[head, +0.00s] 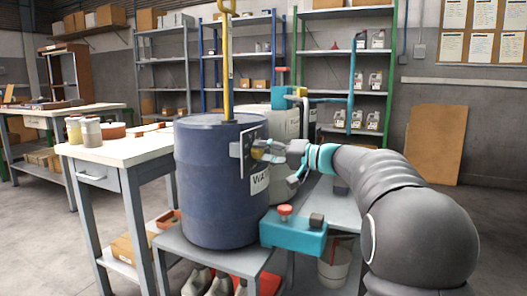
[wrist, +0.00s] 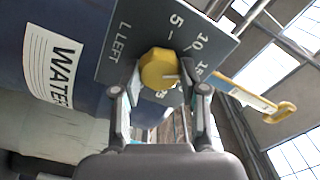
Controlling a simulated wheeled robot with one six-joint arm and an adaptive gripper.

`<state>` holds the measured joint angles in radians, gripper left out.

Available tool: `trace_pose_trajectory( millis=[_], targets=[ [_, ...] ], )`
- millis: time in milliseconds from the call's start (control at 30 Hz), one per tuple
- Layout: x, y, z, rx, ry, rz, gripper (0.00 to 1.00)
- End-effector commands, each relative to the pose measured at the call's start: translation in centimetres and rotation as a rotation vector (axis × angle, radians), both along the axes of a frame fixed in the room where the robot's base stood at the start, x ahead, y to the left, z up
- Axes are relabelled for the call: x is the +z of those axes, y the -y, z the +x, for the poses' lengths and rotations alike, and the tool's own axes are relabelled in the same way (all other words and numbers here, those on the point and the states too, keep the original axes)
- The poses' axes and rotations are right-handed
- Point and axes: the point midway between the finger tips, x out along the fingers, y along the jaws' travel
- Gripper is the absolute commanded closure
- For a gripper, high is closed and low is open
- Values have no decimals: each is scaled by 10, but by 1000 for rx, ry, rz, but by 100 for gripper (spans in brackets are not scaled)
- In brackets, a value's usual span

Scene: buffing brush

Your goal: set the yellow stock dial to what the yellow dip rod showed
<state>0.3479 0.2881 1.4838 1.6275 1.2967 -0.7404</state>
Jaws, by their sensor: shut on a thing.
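The yellow dial knob (wrist: 160,68) sits on a dark plate (wrist: 118,58) fixed to the blue drum (head: 205,190). The plate reads "L LEFT", with 5, 10 and 15 legible and other numbers partly hidden. A pale line on the knob points toward the picture's right; its exact reading is unclear. My gripper (wrist: 160,97) is shut on the knob, one finger on each side; it also shows in the head view (head: 268,151). The yellow dip rod (head: 227,62) stands upright out of the drum's top; in the wrist view (wrist: 245,95) its marks are too small to read.
A teal box with a red knob (head: 293,236) is at the bench's front edge. A white drum (head: 285,122) stands behind the blue drum. A table with jars (head: 95,150) is at left. Shelves line the back wall; open floor lies at right.

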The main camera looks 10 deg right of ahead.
Motion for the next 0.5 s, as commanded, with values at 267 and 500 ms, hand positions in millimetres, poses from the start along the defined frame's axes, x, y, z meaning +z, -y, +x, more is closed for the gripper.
trace_pose_trajectory(
  millis=[267, 500],
  targets=[
    [3, 1, 1, -4, -211, 157, 92],
    [4, 1, 1, -4, -393, 289, 92]
  ],
)
